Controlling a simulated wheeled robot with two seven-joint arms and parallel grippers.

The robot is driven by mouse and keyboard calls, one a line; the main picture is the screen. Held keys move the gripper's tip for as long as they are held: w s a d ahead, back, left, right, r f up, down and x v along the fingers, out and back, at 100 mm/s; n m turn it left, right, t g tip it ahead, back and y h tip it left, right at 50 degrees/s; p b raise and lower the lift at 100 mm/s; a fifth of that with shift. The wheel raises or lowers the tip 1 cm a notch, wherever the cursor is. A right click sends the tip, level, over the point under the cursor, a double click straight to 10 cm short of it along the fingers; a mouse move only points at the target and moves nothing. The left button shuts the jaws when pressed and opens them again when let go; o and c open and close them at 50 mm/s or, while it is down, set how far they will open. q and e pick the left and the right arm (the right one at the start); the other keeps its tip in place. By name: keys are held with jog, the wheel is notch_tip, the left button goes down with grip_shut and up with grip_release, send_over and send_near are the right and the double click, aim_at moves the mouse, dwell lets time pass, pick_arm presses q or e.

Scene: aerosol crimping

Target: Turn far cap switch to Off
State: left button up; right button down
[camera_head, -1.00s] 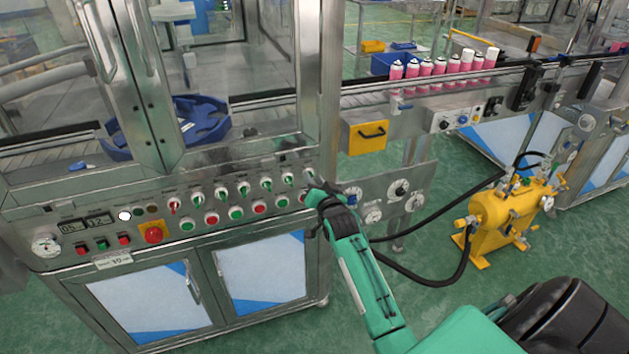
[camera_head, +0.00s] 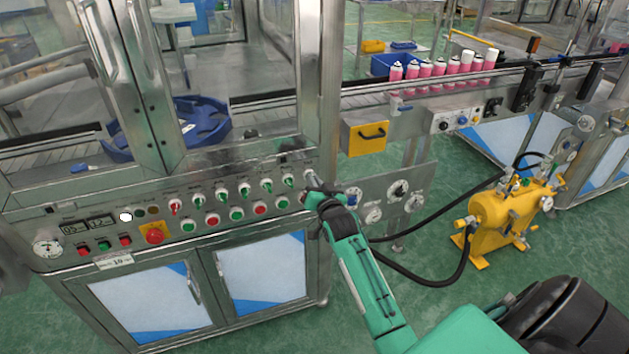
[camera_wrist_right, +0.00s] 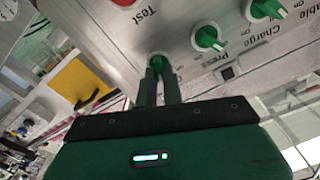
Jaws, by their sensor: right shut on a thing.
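The control panel (camera_head: 105,215) carries a row of rotary switches on the machine front. My right gripper (camera_head: 313,182) is at the right end of this row. In the right wrist view its two fingers (camera_wrist_right: 158,78) are shut around the green knob of the end switch (camera_wrist_right: 157,60). The fingers hide most of this knob, so its pointing direction cannot be told. Two green-knobbed switches, the neighbouring switch (camera_wrist_right: 208,38) and a further switch (camera_wrist_right: 266,9), are clear of the fingers. No label reading "cap" is legible. My left gripper is not in view.
Red and green buttons run below the switches, with a red emergency button (camera_head: 154,235) at left. A yellow tank (camera_head: 503,220) with black hoses stands on the floor. Pink cans (camera_head: 440,68) line the conveyor.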

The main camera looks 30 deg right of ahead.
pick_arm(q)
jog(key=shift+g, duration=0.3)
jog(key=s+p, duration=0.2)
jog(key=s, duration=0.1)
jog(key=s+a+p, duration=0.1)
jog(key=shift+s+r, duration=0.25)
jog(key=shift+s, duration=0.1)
pick_arm(e)
jog(key=n, duration=1)
jog(key=shift+a, duration=0.25)
jog(key=shift+n, duration=0.3)
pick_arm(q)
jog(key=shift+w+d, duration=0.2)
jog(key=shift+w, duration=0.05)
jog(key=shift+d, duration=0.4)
pick_arm(e)
jog(key=c, duration=1.5)
grip_release()
jog(key=shift+c, duration=0.2)
